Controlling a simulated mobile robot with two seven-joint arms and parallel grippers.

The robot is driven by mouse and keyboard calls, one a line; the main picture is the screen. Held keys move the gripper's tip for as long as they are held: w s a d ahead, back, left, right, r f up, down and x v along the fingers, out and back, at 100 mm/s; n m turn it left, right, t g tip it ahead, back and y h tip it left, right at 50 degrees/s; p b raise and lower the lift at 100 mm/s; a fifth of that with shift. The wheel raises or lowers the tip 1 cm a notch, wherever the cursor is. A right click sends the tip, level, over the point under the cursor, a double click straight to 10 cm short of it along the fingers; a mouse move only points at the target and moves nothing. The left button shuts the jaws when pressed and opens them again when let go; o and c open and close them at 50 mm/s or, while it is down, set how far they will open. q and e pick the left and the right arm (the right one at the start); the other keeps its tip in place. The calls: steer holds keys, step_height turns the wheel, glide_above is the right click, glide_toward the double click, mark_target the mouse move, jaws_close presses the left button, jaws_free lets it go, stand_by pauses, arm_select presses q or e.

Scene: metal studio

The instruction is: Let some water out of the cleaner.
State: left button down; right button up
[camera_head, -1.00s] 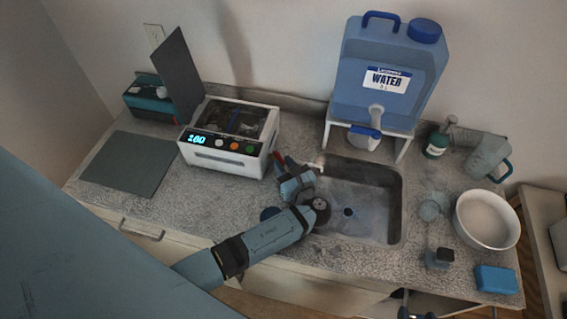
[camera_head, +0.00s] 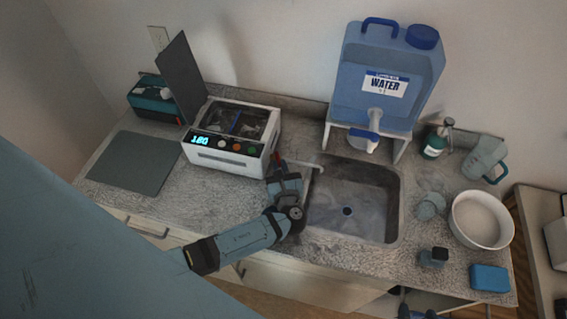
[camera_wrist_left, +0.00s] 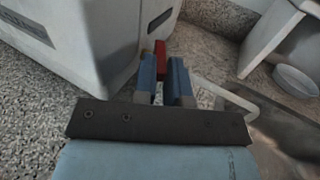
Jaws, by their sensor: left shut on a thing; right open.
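The cleaner (camera_head: 222,158) is a white box with a lit blue display and a glass-like top, left of the sink. On its right side is a red valve handle (camera_head: 277,158), which also shows in the left wrist view (camera_wrist_left: 160,58). A thin pale drain pipe (camera_head: 305,164) runs from there to the sink (camera_head: 345,206); it shows in the left wrist view too (camera_wrist_left: 225,95). My left gripper (camera_head: 280,172) is shut on the red handle, its fingers on either side of it. My right gripper (camera_head: 405,311) is open, barely in view at the bottom edge. No flowing water is discernible.
A blue water jug (camera_head: 386,80) stands on a white stand (camera_head: 399,149) behind the sink. A white bowl (camera_head: 482,219), a grey pitcher (camera_head: 484,158), a green bottle (camera_head: 434,144) and a blue sponge (camera_head: 489,278) are right of the sink. A dark mat (camera_head: 135,162) lies left.

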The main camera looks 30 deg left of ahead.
arm_select(q)
steer(key=shift+s+a+m+t+h, duration=0.15)
steer(key=shift+a+m+t+h, duration=0.1)
steer(key=shift+m+t+h, duration=0.5)
steer(key=shift+s+a+m+t+h, duration=0.1)
steer(key=shift+a+m+t+h, duration=0.3)
steer(key=shift+h, duration=0.5)
steer(key=shift+s+a+m+t+h, duration=0.15)
steer(key=shift+m+t+h, duration=0.2)
steer(key=shift+m+h, duration=0.45)
steer(key=shift+h, duration=0.25)
steer(key=shift+r, duration=0.1)
steer(key=c, duration=1.4)
jaws_free()
steer(key=shift+c, duration=0.2)
step_height(320, 180, up, 20)
steer(key=shift+b, duration=0.35)
